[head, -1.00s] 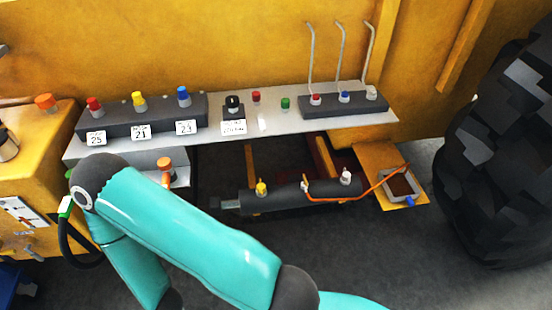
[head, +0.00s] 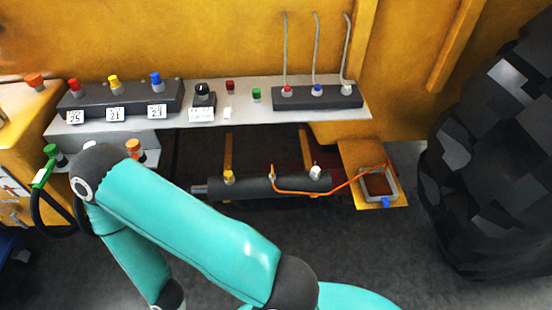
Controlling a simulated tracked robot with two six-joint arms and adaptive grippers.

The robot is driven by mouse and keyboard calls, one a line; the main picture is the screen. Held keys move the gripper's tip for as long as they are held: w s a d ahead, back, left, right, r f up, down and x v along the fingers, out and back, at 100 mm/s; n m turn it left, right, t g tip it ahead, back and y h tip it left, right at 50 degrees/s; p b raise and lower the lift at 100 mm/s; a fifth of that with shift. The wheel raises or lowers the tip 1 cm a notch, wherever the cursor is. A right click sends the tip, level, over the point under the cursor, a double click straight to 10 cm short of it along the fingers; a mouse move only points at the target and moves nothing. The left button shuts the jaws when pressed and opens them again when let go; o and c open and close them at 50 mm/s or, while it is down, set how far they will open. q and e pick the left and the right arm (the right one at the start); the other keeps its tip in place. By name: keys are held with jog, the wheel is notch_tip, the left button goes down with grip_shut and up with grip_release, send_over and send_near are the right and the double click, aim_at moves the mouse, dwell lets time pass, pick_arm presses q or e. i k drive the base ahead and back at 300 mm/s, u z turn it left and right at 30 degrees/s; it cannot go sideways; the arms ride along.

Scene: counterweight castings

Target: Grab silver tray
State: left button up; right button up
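A small square tray with a silver-grey rim (head: 394,184) sits on a yellow plate (head: 366,203) at the right, near the big tyre. Its inside looks brown, and a blue piece (head: 386,202) is at its front edge. An orange hose (head: 335,187) runs from the black cylinder to the tray. A teal arm of mine crosses the lower left and centre, with a section leaving at the bottom edge. No gripper fingers show, and nothing visible of mine touches the tray.
A grey shelf (head: 240,112) carries coloured knobs, number labels and three upright levers. Below it lies a black cylinder (head: 262,187) with fittings. A large black tyre (head: 490,150) stands close on the right. Dark floor (head: 370,250) is open in front of the tray.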

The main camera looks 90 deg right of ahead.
aim_at(376, 187)
jog(key=u, duration=0.05)
jog(key=k, duration=1.1)
jog(key=u, duration=0.95)
jog(key=i, duration=0.15)
jog(key=z, duration=3.15)
jog(key=k, duration=0.45)
jog(key=z, duration=0.4)
jog(key=i, duration=1.45)
jog(key=u, duration=0.25)
